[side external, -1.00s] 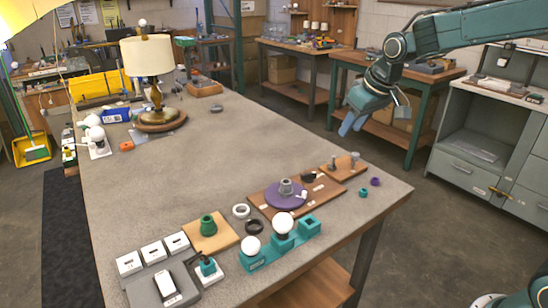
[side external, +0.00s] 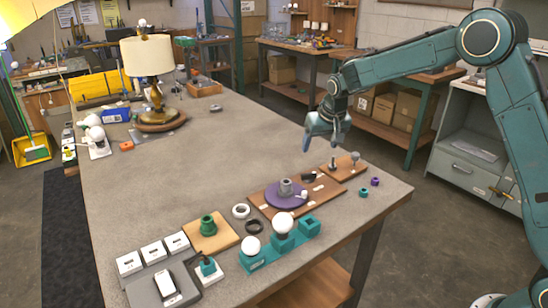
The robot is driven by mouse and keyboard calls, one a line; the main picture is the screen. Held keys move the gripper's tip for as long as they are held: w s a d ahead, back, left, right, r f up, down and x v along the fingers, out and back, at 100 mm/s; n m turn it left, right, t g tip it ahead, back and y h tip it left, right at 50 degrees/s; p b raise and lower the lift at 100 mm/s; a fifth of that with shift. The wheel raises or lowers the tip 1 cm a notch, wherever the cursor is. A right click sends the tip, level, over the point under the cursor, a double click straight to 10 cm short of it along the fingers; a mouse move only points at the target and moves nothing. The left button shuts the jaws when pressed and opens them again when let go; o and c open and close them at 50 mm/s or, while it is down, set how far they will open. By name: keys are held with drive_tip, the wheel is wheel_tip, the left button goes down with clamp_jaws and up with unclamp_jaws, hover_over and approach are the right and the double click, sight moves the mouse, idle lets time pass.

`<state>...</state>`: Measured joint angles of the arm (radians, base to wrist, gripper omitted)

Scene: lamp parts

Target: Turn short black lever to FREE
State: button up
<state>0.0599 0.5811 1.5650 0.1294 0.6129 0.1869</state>
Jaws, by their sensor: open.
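A small black piece (side external: 308,178) sits at the far right part of a brown wooden board (side external: 265,206); it may be the short black lever, but it is too small to make out its shape or pointing. The board also carries a purple disc (side external: 272,197) with a grey cylinder (side external: 286,187) standing on it. Small white labels (side external: 319,187) lie on the board, and their lettering cannot be read. My gripper (side external: 320,144) is open and empty, pointing down above the table's right side, apart from the board and higher than the black piece.
A smaller board with upright pegs (side external: 343,168) is just right of the black piece. White bulbs in a teal holder (side external: 283,239), a black ring (side external: 254,226) and a green part (side external: 208,225) stand nearer. The table's middle is clear. A lamp (side external: 149,70) stands far back.

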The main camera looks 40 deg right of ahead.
sight(309, 173)
drive_tip(key=shift+w+f, duration=0.25)
drive_tip(key=shift+f, duration=0.1)
drive_tip(key=shift+f, duration=0.15)
drive_tip(key=shift+x, duration=6.75)
drive_tip(key=shift+d, duration=0.15)
drive_tip(key=c, duration=1)
